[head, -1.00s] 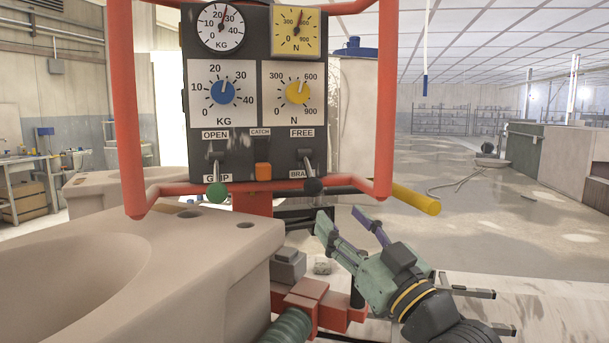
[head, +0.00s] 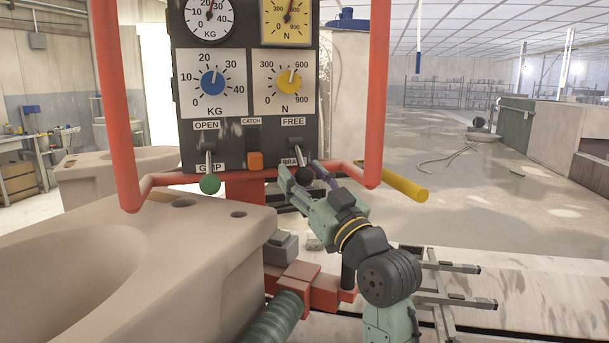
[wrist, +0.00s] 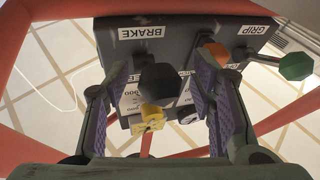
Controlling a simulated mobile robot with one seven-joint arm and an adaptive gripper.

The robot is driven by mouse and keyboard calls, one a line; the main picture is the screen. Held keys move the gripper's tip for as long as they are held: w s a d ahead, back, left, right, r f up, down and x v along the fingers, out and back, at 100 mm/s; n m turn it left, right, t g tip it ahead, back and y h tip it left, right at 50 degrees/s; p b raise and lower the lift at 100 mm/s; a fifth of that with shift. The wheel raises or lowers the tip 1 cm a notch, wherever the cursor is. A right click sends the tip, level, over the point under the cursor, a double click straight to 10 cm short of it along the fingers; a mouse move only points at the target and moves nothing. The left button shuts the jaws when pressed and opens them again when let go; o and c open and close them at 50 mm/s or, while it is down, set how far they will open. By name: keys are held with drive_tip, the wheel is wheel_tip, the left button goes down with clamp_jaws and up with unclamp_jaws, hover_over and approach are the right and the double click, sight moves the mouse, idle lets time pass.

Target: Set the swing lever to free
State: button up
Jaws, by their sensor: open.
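The swing lever (head: 304,178) is a short lever with a black knob on the dark control panel (head: 232,150). It points down toward the BRAKE label (head: 293,161), with the FREE label (head: 293,122) above it. My gripper (head: 300,171) is open at the knob, with one finger on each side in the head view. In the wrist view the black knob (wrist: 160,86) shows between the two purple-padded fingers of my gripper (wrist: 150,92), with gaps on both sides. I cannot tell how deep the knob sits between them.
A green-knobbed lever (head: 209,184) hangs at GRIP to the left, with an orange catch (head: 255,160) between the levers. A red tube frame (head: 379,100) surrounds the panel, and a yellow handle (head: 408,188) sticks out right. A beige basin (head: 150,235) stands at left.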

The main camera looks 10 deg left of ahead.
drive_tip(key=shift+c, duration=0.2)
clamp_jaws()
idle(0.3)
